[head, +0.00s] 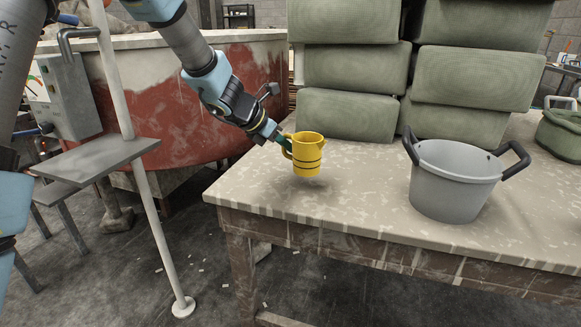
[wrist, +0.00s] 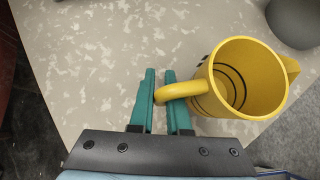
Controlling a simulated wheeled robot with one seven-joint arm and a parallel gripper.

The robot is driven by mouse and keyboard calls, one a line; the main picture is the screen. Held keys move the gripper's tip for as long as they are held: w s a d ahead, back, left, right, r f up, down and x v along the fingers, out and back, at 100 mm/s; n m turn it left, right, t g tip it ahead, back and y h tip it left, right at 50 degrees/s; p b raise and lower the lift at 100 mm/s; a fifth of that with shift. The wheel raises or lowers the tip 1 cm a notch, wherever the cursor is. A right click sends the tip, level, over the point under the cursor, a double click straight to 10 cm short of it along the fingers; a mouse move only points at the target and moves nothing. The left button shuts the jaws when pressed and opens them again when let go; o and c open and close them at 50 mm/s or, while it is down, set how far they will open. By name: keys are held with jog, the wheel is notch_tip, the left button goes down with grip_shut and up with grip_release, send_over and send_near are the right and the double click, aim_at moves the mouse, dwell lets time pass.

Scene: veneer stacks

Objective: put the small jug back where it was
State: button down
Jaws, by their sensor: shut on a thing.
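The small jug (head: 307,155) is yellow with dark bands and stands upright near the left end of the worn table. A shadow lies just under it in the head view, and it seems slightly above the tabletop. My gripper (head: 287,146) reaches it from the left and is shut on its handle. In the wrist view the jug (wrist: 246,84) is right of my green fingers (wrist: 160,100), its open mouth facing the camera. The handle (wrist: 181,90) passes between the fingertips. The jug's base is hidden in the wrist view.
The table (head: 370,215) is bare in front of and beside the jug. A grey tub (head: 452,182) with black handles stands to the right. Stacked green bundles (head: 350,115) stand behind. A green bag (head: 562,130) is at the far right. A red vat (head: 190,110) is behind my arm.

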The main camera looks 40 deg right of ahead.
aim_at(290, 173)
jog(key=shift+f+b, duration=0.45)
jog(key=shift+f, duration=1.5)
jog(key=shift+f, duration=0.1)
jog(key=c, duration=0.9)
grip_release()
jog(key=shift+r, duration=0.25)
jog(key=p+v, duration=0.1)
jog(key=v, duration=1)
jog(key=shift+a+r+p, duration=0.25)
jog(key=shift+a+p, duration=0.1)
jog(key=shift+a, duration=0.1)
